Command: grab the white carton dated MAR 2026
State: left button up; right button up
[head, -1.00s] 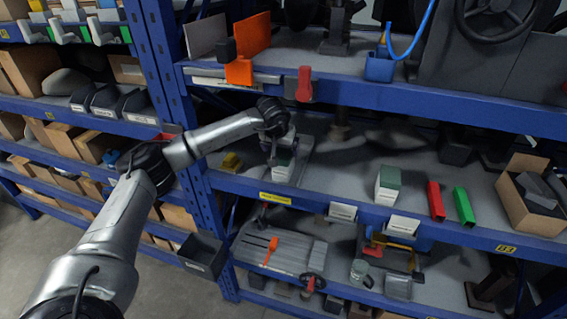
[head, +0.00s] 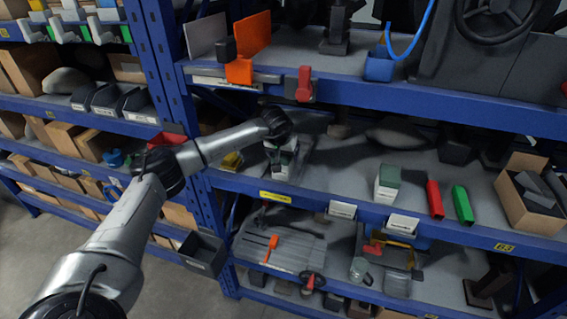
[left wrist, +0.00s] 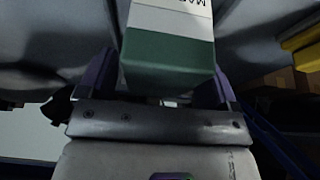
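In the left wrist view, a green and white carton (left wrist: 168,55) lies between the fingers of my left gripper (left wrist: 165,85). Black print starting "MA" shows at the picture's top edge, and the rest is cut off. A finger is close to each side of the carton; whether both touch it I cannot tell. In the head view my left gripper (head: 273,147) is small and dark at a carton (head: 281,170) on the middle shelf, partly covering it. A second green-topped white carton (head: 387,184) stands to the right, its date unreadable. My right gripper is out of view.
A yellow object (head: 231,160) sits left of the gripper, near the blue rack post (head: 183,100). Red (head: 434,199) and green (head: 463,204) blocks and an open cardboard box (head: 530,197) stand farther right. The shelf above (head: 400,92) overhangs the arm.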

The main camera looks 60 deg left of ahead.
pick_arm(q)
jog(key=c, duration=1)
jog(key=shift+o, duration=0.2)
jog(key=shift+r, duration=0.1)
